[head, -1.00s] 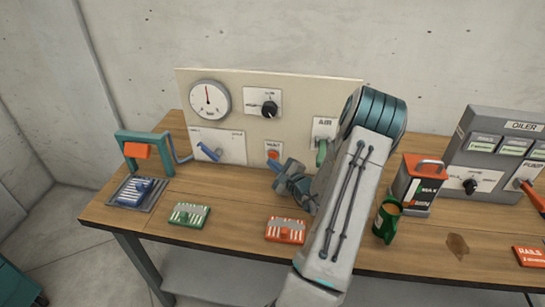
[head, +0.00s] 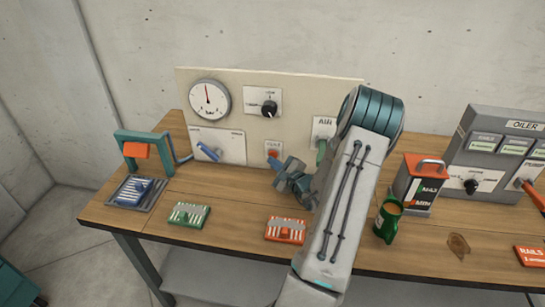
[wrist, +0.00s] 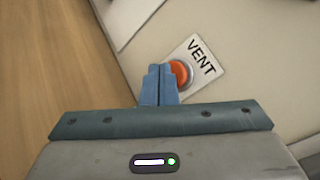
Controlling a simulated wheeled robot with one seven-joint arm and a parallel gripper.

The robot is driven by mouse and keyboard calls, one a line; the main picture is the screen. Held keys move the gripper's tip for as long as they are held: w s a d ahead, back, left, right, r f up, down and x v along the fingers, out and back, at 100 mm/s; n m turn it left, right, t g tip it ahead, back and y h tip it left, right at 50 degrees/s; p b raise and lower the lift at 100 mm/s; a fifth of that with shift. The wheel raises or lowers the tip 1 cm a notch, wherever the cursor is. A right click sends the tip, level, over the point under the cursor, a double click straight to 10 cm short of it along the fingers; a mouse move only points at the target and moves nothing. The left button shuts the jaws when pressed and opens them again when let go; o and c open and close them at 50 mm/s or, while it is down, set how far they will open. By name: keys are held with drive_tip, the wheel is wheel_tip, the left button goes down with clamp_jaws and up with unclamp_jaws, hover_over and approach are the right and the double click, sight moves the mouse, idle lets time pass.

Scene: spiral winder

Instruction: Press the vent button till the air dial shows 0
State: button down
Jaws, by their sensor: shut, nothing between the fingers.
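The orange vent button (wrist: 181,72) sits on a white plate marked VENT on the upright panel. It also shows small in the head view (head: 273,153). My gripper (wrist: 160,68) is shut and empty, its blue fingertips just beside the button in the wrist view and overlapping its edge. I cannot tell whether they touch it. In the head view the gripper tip (head: 272,162) is at the button's lower edge. The air dial (head: 209,100) is a round white gauge marked bar at the panel's upper left. Its needle points nearly straight up; its numbers are too small to read.
A knob (head: 269,108) is above the button, and a blue lever (head: 208,151) is to its left. A green AIR handle (head: 321,152) is to the right, partly behind my arm.

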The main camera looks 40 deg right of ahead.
drive_tip(key=shift+w+d, duration=0.3)
drive_tip(key=shift+d, duration=0.05)
idle(2.1)
drive_tip(key=shift+s+a+b, duration=0.1)
drive_tip(key=shift+b, duration=0.2)
idle(0.4)
drive_tip(key=shift+s+a, duration=0.45)
drive_tip(key=shift+a, duration=0.1)
drive_tip(key=shift+s+a+f+b, duration=0.1)
drive_tip(key=shift+s+a+b, duration=0.25)
drive_tip(key=shift+b, duration=0.1)
drive_tip(key=shift+s+a+b, duration=0.5)
drive_tip(key=shift+s+a, duration=0.8)
drive_tip(key=shift+a, duration=0.25)
